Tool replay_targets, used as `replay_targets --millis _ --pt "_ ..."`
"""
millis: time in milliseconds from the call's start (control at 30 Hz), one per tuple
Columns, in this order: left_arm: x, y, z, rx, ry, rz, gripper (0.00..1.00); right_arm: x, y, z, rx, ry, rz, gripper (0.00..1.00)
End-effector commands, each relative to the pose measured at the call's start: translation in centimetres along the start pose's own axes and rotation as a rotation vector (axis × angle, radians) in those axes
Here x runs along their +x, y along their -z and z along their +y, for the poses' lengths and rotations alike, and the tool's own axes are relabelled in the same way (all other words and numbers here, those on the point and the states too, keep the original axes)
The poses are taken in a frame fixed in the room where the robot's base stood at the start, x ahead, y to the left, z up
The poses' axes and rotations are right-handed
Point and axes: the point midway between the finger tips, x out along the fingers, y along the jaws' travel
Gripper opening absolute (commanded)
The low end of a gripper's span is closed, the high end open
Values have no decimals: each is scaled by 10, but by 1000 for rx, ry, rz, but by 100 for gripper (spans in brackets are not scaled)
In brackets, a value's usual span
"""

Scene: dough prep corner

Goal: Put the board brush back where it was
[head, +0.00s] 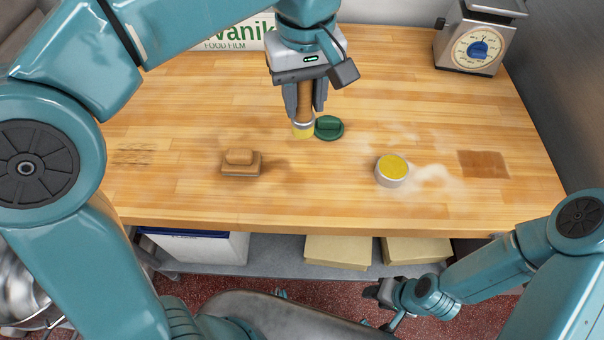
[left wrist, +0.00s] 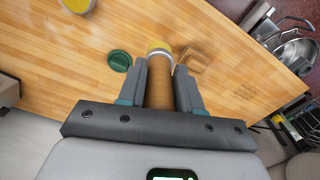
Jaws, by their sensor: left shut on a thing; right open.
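My left gripper (head: 305,100) is shut on the wooden handle of the board brush (head: 304,112). The brush points down, with a metal collar and a pale yellow lower end, close above or touching the worktop; I cannot tell which. The brush (left wrist: 167,86) also shows between the fingers of my left gripper (left wrist: 160,72) in the left wrist view. My right gripper (head: 383,296) is open and empty, low in front of the table's front edge. A dark brown rectangular patch (head: 484,164) marks the worktop at right, and dark streaks (head: 135,156) mark its left.
The wooden worktop (head: 200,110) holds a green round-based piece (head: 329,128) beside the brush. A brown wooden block (head: 241,165) and a round grey-sided, yellow-topped piece (head: 392,170) stand nearer the front. A scale (head: 475,40) and a food film box (head: 228,38) stand at the back.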

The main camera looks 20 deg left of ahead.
Motion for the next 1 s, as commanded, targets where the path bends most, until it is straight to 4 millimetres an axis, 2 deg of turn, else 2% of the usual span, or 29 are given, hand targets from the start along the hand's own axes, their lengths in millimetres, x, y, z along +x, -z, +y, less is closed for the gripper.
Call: replay_targets --millis 33,200,400,633,800,1000 --pt "18 -1 -2 -1 5 -3 4 5 0 2 0 0 0 43" --pt "68 -1 -4 -1 6 -3 4 11 0 4 0 0 0 43" --pt "118 -2 -3 -1 4 -3 4 13 0 5 0 0 0 43" --pt "142 -2 -2 -3 2 0 4 14 0 5 0 0 0 43" --pt "170 -3 -2 -2 3 -2 4 15 0 5 0 0 0 43" --pt "180 -3 -2 -2 0 0 4 15 0 5 0 0 0 43"
